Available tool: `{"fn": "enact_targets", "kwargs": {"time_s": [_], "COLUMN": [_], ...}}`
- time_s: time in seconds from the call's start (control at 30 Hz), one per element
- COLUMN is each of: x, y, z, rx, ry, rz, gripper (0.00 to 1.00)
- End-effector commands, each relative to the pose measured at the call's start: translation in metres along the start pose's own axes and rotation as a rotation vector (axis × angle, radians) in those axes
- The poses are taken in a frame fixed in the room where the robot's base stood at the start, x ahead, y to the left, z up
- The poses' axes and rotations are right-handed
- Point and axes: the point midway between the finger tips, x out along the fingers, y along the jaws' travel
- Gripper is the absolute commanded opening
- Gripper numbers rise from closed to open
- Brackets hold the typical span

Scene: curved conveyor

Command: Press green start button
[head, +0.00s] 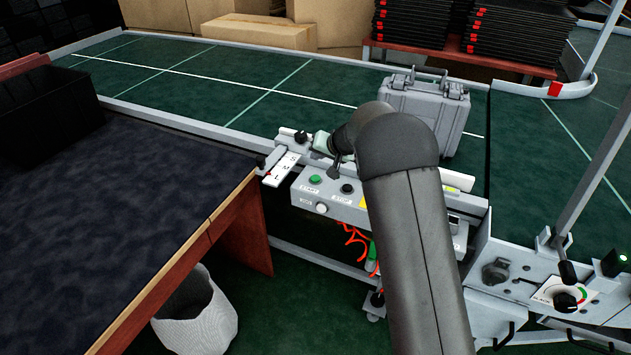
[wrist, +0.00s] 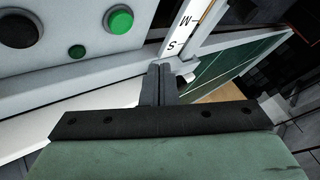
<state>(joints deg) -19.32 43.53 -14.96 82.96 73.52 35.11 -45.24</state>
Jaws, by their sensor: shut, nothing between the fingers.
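The green start button (head: 315,179) sits on the grey control panel (head: 330,204), left of a black stop button (head: 347,188). It also shows as a large raised green button (wrist: 119,20) at the top of the wrist view. My gripper (head: 335,174) is above the panel near the two buttons, fingers pointing down. In the wrist view my gripper (wrist: 158,72) is shut and empty, its tips below and right of the green button, with a visible gap between them in the picture. Part of the panel is hidden by my arm.
A grey case (head: 425,108) stands on the green conveyor (head: 240,85) behind the panel. A white S-M-L scale (head: 283,168) is left of the buttons. A dark-topped table (head: 120,220) stands at left, with a white bin (head: 200,320) below. A dial (head: 565,300) is at right.

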Motion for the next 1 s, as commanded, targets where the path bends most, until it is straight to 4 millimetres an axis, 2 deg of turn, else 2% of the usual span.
{"fn": "enact_targets", "kwargs": {"time_s": [0.03, 0.3, 1.0], "x": [0.009, 0.034, 0.037], "y": [0.006, 0.025, 0.027], "z": [0.007, 0.025, 0.027], "rx": [0.0, 0.0, 0.0], "ry": [-0.002, 0.001, 0.0], "rz": [0.001, 0.0, 0.001], "gripper": [0.0, 0.0, 0.0]}}
